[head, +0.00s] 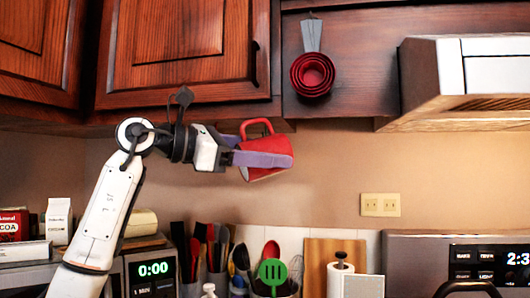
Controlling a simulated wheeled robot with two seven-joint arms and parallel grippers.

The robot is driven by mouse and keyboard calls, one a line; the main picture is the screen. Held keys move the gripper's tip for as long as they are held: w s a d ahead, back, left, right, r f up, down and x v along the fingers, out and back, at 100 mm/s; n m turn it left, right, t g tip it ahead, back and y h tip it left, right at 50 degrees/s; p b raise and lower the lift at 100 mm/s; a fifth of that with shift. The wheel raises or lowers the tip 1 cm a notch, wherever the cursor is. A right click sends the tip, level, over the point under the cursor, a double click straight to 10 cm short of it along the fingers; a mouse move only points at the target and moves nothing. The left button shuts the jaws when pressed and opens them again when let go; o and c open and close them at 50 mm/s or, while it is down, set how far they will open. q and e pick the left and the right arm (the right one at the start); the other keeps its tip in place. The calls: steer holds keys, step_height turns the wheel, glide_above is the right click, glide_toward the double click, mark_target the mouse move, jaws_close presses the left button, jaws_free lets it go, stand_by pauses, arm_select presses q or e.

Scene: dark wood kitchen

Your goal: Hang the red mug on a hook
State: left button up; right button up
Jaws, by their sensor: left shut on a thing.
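The red mug (277,143) is in the air below the upper cabinets, tipped on its side with its handle pointing up. My left gripper (264,158) is shut on the mug; one purple finger crosses its near side, and the other is partly hidden behind it. The mug's handle is just below the cabinet's bottom edge; I cannot tell if they touch. No empty hook can be made out under the cabinet. My right gripper is not in view.
Red measuring cups (313,75) hang on the cabinet front, right of the mug. A range hood (470,75) juts out at the right. Below are utensils (272,272), a paper towel roll (340,280) and a cutting board (322,258).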

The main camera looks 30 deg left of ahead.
arm_select(q)
steer(key=w+a+f+p, duration=0.1)
steer(key=w+p, duration=0.3)
steer(key=w, duration=0.4)
steer(key=shift+w+a+p, duration=0.35)
steer(key=shift+a, duration=0.2)
stand_by(0.4)
stand_by(0.5)
steer(key=o, duration=1.4)
steer(key=shift+f, duration=0.1)
steer(key=shift+f, duration=0.1)
